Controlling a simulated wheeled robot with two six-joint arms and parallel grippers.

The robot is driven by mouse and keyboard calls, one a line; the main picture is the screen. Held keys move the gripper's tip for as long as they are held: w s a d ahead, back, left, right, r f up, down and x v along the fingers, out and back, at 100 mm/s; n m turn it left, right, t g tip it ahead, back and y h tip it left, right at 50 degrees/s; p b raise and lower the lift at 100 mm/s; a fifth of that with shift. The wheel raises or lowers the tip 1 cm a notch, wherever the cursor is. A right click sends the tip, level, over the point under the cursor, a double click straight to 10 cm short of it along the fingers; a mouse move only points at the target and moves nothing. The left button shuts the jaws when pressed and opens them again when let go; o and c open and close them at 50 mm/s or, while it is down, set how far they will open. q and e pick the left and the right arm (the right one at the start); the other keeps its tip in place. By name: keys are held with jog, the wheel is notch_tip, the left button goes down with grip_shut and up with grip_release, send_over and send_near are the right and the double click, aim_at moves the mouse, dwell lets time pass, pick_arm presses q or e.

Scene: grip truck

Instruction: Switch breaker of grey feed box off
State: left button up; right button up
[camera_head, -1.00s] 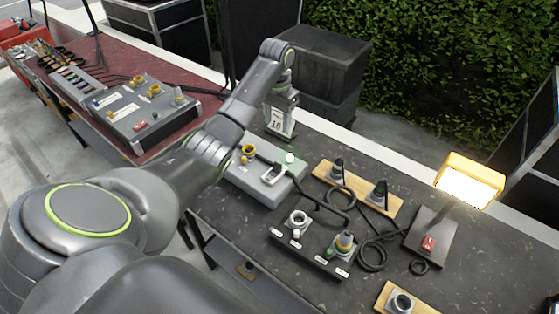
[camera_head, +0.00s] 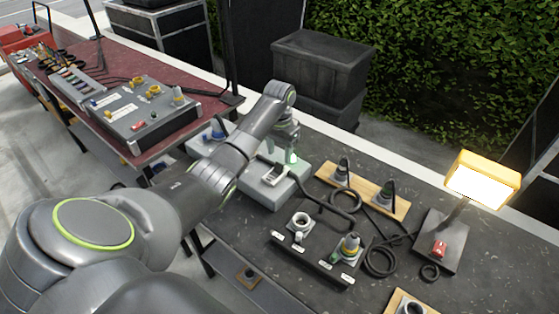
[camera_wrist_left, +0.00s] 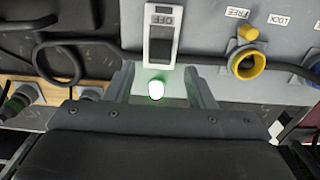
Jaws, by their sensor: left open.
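The grey feed box (camera_head: 264,192) stands on the dark table, partly hidden by my left arm. Its breaker (camera_head: 273,175) faces up; in the left wrist view the breaker (camera_wrist_left: 161,36) has a white frame, a dark part and a plate reading OFF upside down. A glowing green-white lamp (camera_wrist_left: 156,90) sits beside it. My left gripper (camera_wrist_left: 163,90) is open and empty, its fingers either side of the lamp in the picture, just short of the breaker. In the head view my left gripper (camera_head: 291,154) is over the box's far side. My right gripper is not in view.
A yellow ring socket (camera_wrist_left: 247,62) sits beside the breaker, near FREE and LOCK labels. A black cable (camera_head: 340,209) runs from the box. A socket strip (camera_head: 312,257), a wooden board with plugs (camera_head: 365,191) and a lit work lamp (camera_head: 484,180) stand to the right.

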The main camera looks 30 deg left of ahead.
aim_at(279, 163)
pick_arm(q)
jog(key=shift+f, duration=2.05)
jog(key=shift+c, duration=0.4)
